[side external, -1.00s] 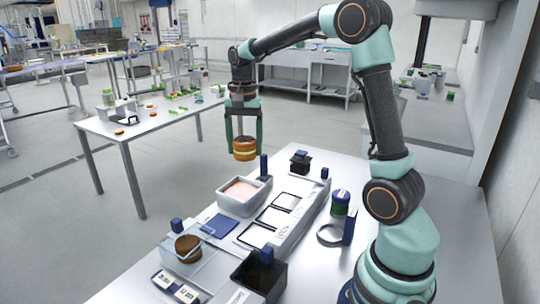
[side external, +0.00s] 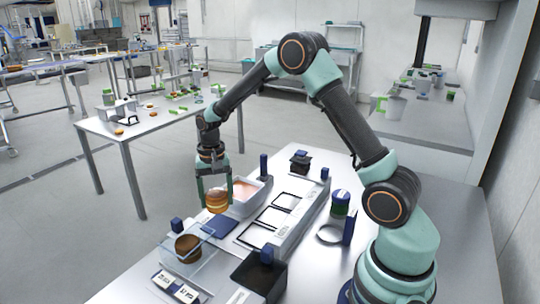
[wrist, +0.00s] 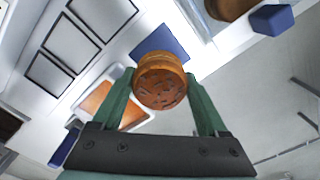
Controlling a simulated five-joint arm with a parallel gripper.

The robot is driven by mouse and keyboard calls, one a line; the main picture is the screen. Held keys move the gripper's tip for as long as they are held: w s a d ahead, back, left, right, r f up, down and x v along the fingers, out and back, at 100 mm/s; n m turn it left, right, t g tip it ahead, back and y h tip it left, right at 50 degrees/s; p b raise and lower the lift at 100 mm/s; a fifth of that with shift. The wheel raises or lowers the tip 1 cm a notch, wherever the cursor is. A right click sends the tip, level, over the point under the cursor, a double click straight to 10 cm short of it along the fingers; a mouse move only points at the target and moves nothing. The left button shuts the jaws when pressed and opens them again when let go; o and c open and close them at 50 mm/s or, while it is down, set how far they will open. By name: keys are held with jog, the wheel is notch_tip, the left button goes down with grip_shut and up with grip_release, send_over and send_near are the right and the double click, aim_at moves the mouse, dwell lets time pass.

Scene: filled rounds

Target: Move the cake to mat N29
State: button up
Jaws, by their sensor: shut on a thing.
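The cake (side external: 217,202), a round orange-brown layered piece, is held between the fingers of my gripper (side external: 216,192) in the side view. In the wrist view the cake (wrist: 161,82) shows a brown top with dark flecks, with green fingers of my gripper (wrist: 158,88) on both sides. A flat blue square (side external: 221,227) lies just below and right of it; it also shows behind the cake in the wrist view (wrist: 158,42). Black-outlined mats (side external: 256,235) lie on a white strip. I cannot read the label N29.
A pale tray with pink-orange filling (side external: 252,193) stands close by the gripper. A clear box (side external: 172,262) holds a brown round (side external: 188,247). A dark bin (side external: 258,278), blue posts (side external: 264,165) and a green-and-blue jar (side external: 341,202) stand around.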

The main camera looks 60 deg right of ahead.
aim_at(220, 224)
jog(key=shift+f, duration=2.95)
jog(key=shift+f, duration=0.1)
jog(key=o, duration=0.8)
jog(key=shift+c, duration=0.2)
